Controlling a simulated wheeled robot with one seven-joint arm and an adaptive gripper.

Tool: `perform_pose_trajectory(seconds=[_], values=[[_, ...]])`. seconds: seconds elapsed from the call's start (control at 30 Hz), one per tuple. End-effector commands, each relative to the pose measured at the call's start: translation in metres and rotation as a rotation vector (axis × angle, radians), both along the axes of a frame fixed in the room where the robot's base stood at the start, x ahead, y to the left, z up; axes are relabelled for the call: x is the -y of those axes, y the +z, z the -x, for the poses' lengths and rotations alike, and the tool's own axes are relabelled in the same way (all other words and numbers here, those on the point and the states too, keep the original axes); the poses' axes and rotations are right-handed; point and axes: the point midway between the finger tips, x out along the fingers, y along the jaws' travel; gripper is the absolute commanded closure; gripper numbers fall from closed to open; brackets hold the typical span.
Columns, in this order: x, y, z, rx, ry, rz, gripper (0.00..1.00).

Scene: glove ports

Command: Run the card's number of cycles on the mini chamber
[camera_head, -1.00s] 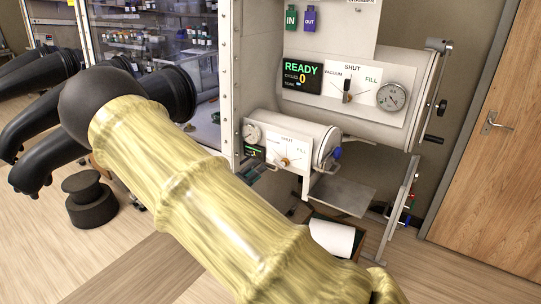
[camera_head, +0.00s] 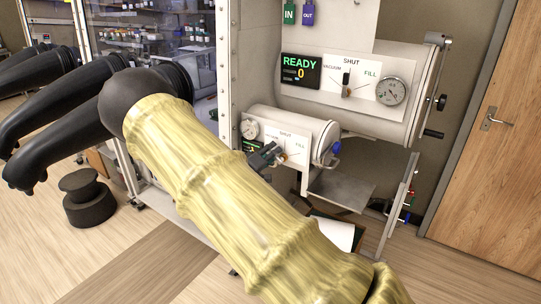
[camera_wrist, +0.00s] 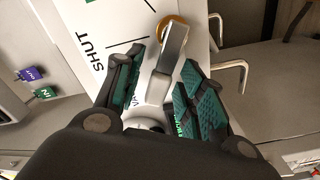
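The mini chamber (camera_head: 292,122) is the small white cylinder below the larger one. Its panel (camera_head: 303,143) carries a small gauge (camera_head: 249,129), a partly hidden green-text display (camera_head: 252,145) and a valve marked SHUT and FILL. In the wrist view, the grey valve lever (camera_wrist: 169,62) on a brass-coloured collar points toward the partly covered "VA" label. My gripper (camera_head: 266,157) is at this panel. In the wrist view, its fingers (camera_wrist: 164,72) are apart, one on each side of the lever, with a gap visible on the left. Contact on the right is unclear. No readable card shows.
The large chamber (camera_head: 395,65) above has a READY 0 display (camera_head: 300,70), a gauge (camera_head: 391,91) and a crank handle (camera_head: 433,134). A metal shelf (camera_head: 342,190) lies below the mini chamber. Black glove ports (camera_head: 60,110) and a black stool (camera_head: 87,198) are left. Floor is clear by the door (camera_head: 495,130).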

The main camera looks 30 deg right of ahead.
Motion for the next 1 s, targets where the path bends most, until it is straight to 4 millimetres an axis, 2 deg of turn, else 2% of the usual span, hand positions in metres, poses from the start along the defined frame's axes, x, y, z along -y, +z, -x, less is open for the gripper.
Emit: perform_pose_trajectory(seconds=[0.23, 0.47, 0.77, 1.0], values=[[0.0005, 0.0003, -0.0003, 0.000, 0.000, 0.000, 0.61], [0.0004, 0.0003, -0.0003, 0.000, 0.000, 0.000, 1.00], [0.0006, 0.0002, 0.0000, 0.014, 0.000, -0.006, 1.00], [0.0017, 0.0019, 0.0022, 0.104, 0.000, -0.043, 1.00]])
